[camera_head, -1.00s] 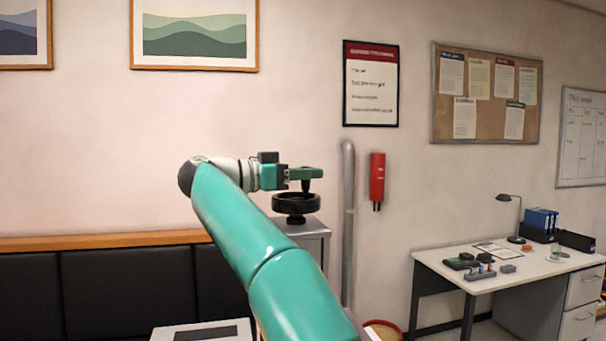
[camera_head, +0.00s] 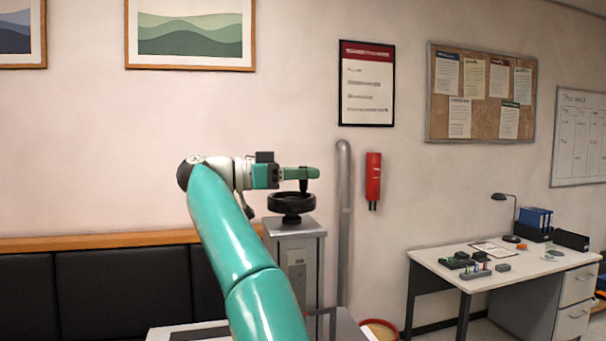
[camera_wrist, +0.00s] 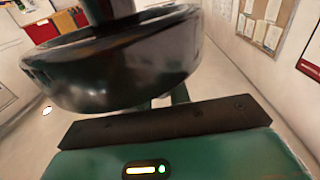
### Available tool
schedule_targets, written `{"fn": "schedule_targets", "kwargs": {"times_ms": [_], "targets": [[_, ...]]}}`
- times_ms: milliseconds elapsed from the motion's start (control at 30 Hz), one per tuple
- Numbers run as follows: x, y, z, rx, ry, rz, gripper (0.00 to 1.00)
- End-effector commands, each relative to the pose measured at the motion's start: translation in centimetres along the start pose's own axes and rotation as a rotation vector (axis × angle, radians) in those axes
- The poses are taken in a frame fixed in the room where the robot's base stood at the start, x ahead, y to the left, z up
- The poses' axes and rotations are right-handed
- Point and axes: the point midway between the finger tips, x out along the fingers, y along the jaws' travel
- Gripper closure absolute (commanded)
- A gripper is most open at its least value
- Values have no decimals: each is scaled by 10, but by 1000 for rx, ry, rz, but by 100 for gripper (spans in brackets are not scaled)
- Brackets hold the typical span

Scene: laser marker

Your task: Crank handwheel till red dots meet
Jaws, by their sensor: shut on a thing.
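The black handwheel (camera_head: 291,205) lies flat on top of a grey pedestal (camera_head: 297,250). My gripper (camera_head: 303,177) reaches over the wheel from the left and is shut on its upright dark crank handle (camera_head: 303,186). The handle stands near the wheel's right side in the head view. In the wrist view the glossy handwheel rim (camera_wrist: 120,70) fills the upper middle, close to my gripper's body. My fingertips are not clear in that view. I see no red dots in either view.
A grey pipe (camera_head: 343,230) runs up the wall just right of the pedestal. A red wall unit (camera_head: 373,180) hangs beside it. A black padded bench (camera_head: 100,290) is at left. A white desk (camera_head: 500,262) with small items stands at right.

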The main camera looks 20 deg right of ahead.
Motion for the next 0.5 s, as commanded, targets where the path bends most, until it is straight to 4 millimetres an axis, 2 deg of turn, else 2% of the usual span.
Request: {"fn": "schedule_targets", "kwargs": {"times_ms": [167, 200, 300, 500], "targets": [[1, 0, 0, -1, -1, 2, 100], [1, 0, 0, -1, -1, 2, 79], [1, 0, 0, -1, -1, 1, 62], [0, 0, 0, 0, 0, 0, 62]]}}
